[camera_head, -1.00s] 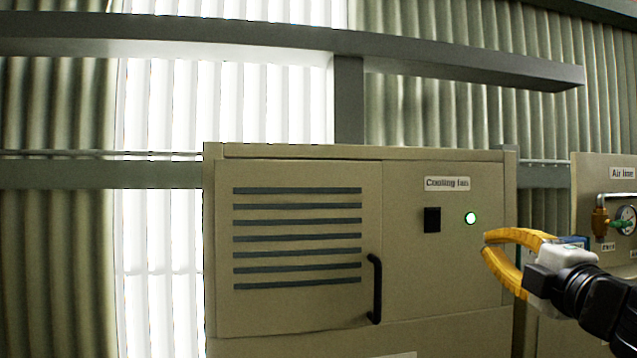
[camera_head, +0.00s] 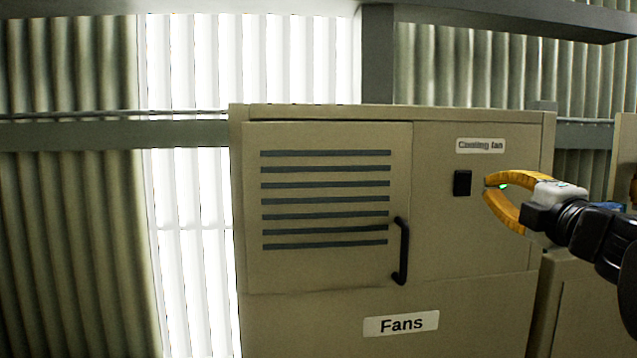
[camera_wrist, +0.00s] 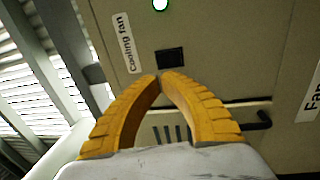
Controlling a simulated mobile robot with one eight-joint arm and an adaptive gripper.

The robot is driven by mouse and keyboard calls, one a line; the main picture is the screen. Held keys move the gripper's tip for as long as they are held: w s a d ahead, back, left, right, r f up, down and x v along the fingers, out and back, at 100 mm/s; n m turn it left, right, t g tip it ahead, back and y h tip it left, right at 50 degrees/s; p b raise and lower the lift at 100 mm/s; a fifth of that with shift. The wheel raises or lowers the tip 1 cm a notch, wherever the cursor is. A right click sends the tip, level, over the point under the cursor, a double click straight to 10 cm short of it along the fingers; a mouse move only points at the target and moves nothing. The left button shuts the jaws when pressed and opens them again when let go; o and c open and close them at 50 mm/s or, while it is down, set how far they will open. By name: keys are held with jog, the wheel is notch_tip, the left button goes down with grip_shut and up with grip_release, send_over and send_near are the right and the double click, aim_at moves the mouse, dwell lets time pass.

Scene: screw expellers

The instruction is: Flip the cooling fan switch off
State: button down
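The cooling fan switch (camera_head: 462,183) is a small black rectangle on the beige cabinet front, below the "Cooling fan" label (camera_head: 480,146). It also shows in the wrist view (camera_wrist: 170,58), just beyond the fingertips. I cannot tell which way its rocker is tilted. My gripper (camera_head: 488,187) has yellow fingers with the tips together, holding nothing. Its tips are just right of the switch in the head view; contact is not clear.
The cabinet (camera_head: 470,240) has a slatted door (camera_head: 325,270) with a black handle (camera_head: 401,250) projecting left of and below the switch. A "Fans" label (camera_head: 401,323) is lower down.

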aim_at(463, 174)
jog(key=w, duration=0.2)
jog(key=w+p, duration=0.1)
jog(key=w, duration=0.2)
jog(key=w+r, duration=0.1)
jog(key=w, duration=0.2)
jog(key=shift+w+a+p, duration=0.15)
jog(key=shift+p, duration=0.15)
jog(key=shift+w+r, duration=0.15)
jog(key=shift+w, duration=0.2)
jog(key=shift+a, duration=0.1)
